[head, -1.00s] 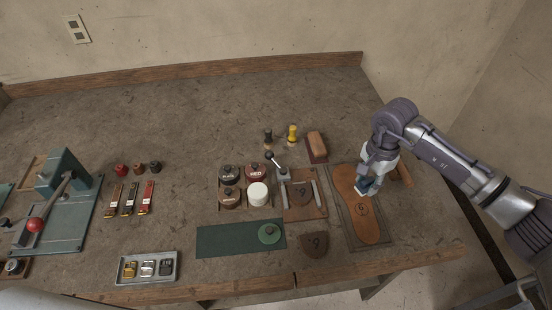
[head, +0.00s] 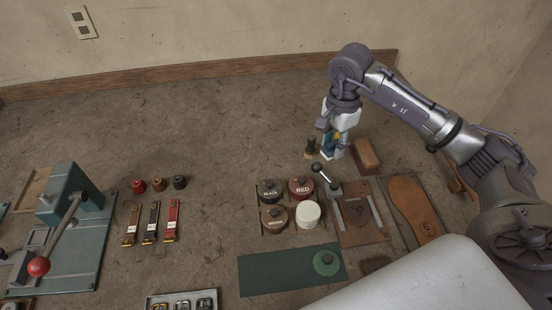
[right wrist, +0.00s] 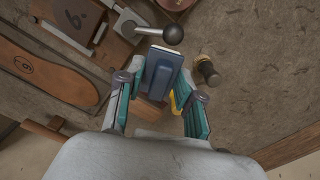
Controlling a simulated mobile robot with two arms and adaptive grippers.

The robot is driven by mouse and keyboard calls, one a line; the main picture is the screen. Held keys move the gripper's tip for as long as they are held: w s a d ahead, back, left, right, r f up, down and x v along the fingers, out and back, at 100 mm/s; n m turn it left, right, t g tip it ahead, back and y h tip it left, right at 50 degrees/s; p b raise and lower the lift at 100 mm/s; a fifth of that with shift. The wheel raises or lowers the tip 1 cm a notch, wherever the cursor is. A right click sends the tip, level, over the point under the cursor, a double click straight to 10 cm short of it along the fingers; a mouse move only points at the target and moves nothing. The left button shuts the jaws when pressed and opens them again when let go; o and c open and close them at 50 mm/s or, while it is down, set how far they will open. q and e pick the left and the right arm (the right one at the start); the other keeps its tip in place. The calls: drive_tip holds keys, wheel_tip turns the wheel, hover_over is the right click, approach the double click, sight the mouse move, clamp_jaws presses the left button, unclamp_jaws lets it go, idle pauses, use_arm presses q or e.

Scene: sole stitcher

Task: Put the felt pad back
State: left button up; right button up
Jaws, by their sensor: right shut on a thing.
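The felt pad (right wrist: 161,72), a blue block with a pale edge, is held between the fingers of my right gripper (right wrist: 158,92) in the right wrist view. In the head view my right gripper (head: 333,145) is at the back of the bench, above the area beside the wooden block. The pad's pale underside (head: 334,154) shows below the fingers, and I cannot tell how high it is. The brown sole (head: 412,208) marked 6 lies on its board to the right and also shows in the right wrist view (right wrist: 42,72). My left gripper is not in view.
A dark knobbed tool (head: 311,148) stands left of the gripper; a yellow one (right wrist: 175,103) is partly hidden by it. A wooden block (head: 367,155) is on the right. A ball-ended lever (head: 325,178) and several pots, including a red-labelled one (head: 301,188), are in front. The back-left bench is clear.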

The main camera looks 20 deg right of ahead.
drive_tip(key=p, duration=0.3)
hover_over(293, 167)
wheel_tip(293, 167, down, 6)
drive_tip(key=shift+d+r, duration=0.1)
drive_tip(key=shift+r, duration=0.1)
wheel_tip(293, 167, down, 4)
drive_tip(key=shift+f+p, duration=0.1)
drive_tip(key=shift+p, duration=0.5)
drive_tip(key=shift+f+b, duration=0.25)
drive_tip(key=shift+b, duration=0.05)
drive_tip(key=o, duration=1.1)
drive_tip(key=shift+r, duration=0.1)
drive_tip(key=shift+r, duration=0.1)
